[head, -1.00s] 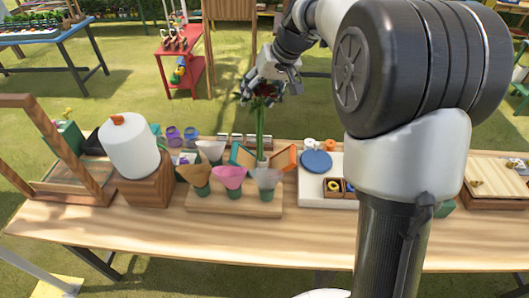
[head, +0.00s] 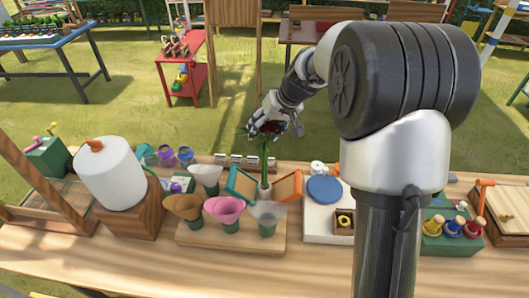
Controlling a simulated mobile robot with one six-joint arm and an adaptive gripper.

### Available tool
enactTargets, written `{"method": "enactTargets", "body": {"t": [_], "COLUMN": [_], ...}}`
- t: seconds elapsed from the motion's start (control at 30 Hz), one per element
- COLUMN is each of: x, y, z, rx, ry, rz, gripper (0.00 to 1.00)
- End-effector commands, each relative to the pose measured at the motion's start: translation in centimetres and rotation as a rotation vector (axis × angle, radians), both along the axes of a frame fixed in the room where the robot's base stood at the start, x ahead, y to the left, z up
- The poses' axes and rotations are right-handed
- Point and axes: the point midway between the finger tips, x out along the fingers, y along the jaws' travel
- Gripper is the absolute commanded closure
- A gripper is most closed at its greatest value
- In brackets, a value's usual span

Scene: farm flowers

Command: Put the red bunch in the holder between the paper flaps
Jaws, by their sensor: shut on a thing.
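My gripper (head: 268,129) is above the middle of the bench, shut on the red bunch. The red bunch's dark red heads and leaves are partly hidden by the fingers. Its green stems (head: 264,155) hang down, nearly upright. The holder (head: 264,186) is a pale piece between two open paper flaps, a left one with teal and orange (head: 243,184) and an orange right one (head: 285,187). The stems' lower ends reach down between the flaps to the holder. I cannot tell how far they are inside it.
Paper cones, brown (head: 184,207), pink (head: 225,209) and grey (head: 267,215), stand on a wooden board in front of the holder. A white cone (head: 206,176) stands behind. A white roll (head: 110,172) is at left; a blue disc (head: 324,189) is at right.

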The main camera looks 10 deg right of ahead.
Motion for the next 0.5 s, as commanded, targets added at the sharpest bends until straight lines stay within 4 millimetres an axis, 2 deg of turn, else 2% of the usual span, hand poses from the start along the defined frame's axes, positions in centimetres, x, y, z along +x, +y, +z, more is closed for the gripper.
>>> {"method": "enactTargets", "body": {"t": [0.03, 0.27, 0.5], "x": [0.0, 0.0, 0.0], "y": [0.0, 0.0, 0.0], "z": [-0.8, -2.2, -6.4], "rx": [0.0, -0.001, 0.001], "ry": [-0.001, -0.002, 0.001], "rz": [-0.001, -0.001, 0.0], "gripper": [0.88, 0.88, 0.88]}}
